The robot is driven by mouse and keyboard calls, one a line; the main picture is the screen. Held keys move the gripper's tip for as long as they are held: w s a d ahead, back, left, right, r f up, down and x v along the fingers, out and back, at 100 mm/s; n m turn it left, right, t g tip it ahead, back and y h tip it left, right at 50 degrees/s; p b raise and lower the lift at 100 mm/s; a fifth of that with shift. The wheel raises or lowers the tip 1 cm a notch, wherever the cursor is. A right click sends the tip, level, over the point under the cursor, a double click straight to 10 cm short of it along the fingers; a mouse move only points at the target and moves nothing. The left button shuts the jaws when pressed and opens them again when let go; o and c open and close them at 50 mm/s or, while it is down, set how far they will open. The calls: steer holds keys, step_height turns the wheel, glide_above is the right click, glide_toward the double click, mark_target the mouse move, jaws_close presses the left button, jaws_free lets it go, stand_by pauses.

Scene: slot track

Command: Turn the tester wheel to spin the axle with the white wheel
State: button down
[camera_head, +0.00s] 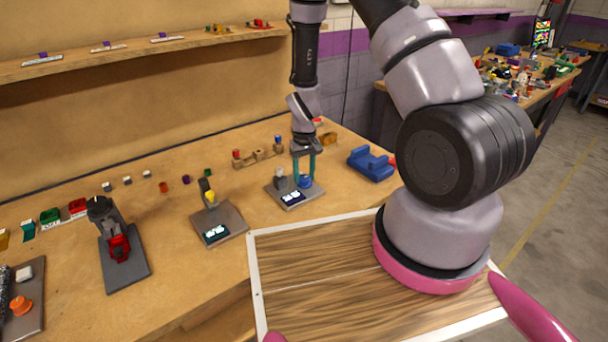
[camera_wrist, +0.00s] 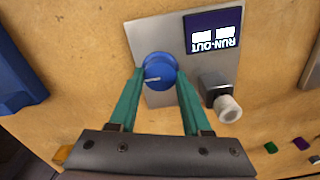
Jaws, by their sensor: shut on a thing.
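The run-out tester is a grey plate (camera_head: 312,197) on the wooden bench, with a small dark display (camera_wrist: 213,32) reading "RUN-OUT". Its blue tester wheel (camera_wrist: 158,68) has a pale line on its face. My gripper (camera_wrist: 161,78) has its two green fingers shut on either side of the blue wheel. In the head view my gripper (camera_head: 304,174) reaches straight down over the tester. The white wheel (camera_wrist: 229,108) sits on a dark block beside the blue wheel, outside the fingers. The axle itself is mostly hidden.
A similar tester with a yellow part (camera_head: 210,197) stands to the left, and a black-and-red device (camera_head: 118,246) further left. A blue cradle (camera_head: 370,163) is to the right. Small blocks and a wooden holder (camera_head: 258,154) lie behind. A shelf (camera_head: 130,50) runs above.

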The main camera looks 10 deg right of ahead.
steer(key=m, duration=0.3)
steer(key=shift+m, duration=0.3)
steer(key=m, duration=0.4)
steer(key=shift+d+m, duration=0.1)
steer(key=shift+m, duration=0.2)
steer(key=m, duration=0.4)
steer(key=shift+m, duration=1.8)
steer(key=shift+c, duration=1.8)
jaws_free()
steer(key=shift+s, duration=0.1)
